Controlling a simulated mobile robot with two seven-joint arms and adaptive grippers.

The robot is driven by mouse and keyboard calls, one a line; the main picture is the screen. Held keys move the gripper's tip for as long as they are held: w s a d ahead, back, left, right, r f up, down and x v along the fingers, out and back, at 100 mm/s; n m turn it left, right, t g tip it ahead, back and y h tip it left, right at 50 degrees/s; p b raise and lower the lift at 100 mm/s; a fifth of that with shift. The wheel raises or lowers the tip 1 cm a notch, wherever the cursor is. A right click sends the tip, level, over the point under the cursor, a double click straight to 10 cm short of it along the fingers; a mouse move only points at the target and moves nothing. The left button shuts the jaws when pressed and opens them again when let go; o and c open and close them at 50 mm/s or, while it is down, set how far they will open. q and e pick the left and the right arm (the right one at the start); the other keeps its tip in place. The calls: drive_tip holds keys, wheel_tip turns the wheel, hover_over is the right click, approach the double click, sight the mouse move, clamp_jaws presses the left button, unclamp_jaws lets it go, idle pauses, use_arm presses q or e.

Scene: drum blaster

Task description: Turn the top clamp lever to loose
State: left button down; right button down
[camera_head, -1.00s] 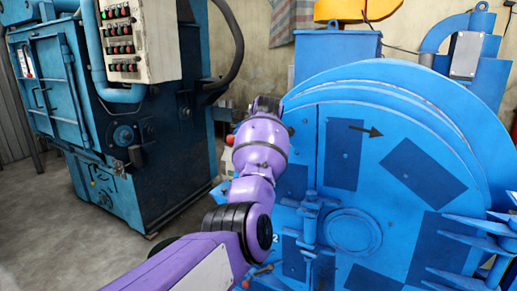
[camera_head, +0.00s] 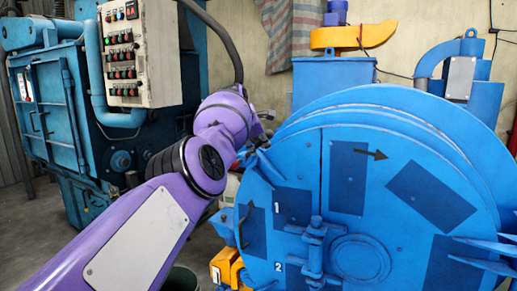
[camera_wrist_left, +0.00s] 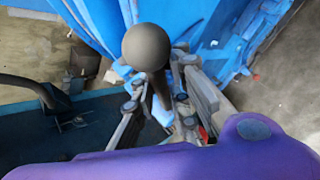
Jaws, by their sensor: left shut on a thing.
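A lever with a dark round knob (camera_wrist_left: 146,47) shows in the left wrist view, its shaft running down between my fingers. My left gripper (camera_wrist_left: 163,88) is shut around this shaft, below the knob. In the head view my purple left arm reaches to the upper left rim of the blue drum machine (camera_head: 305,178). Its wrist joint hides most of the gripper and the lever there. Blue pointed clamp parts (camera_head: 263,165) show at the drum's left rim, just below the wrist. My right gripper is in neither view.
A control cabinet (camera_head: 150,50) with buttons and a teal machine (camera_head: 50,110) stand behind my arm on the left. A yellow unit (camera_head: 228,268) sits low beside the drum. A round hatch (camera_head: 358,260) is on the drum's front.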

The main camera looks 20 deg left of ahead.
use_arm(q)
drive_tip(key=shift+a+r, duration=0.2)
drive_tip(key=shift+r, duration=0.1)
drive_tip(key=c, duration=1.7)
unclamp_jaws()
drive_tip(key=shift+c, duration=0.2)
drive_tip(key=shift+f, duration=0.15)
drive_tip(key=shift+d, duration=0.1)
drive_tip(key=v, duration=1.2)
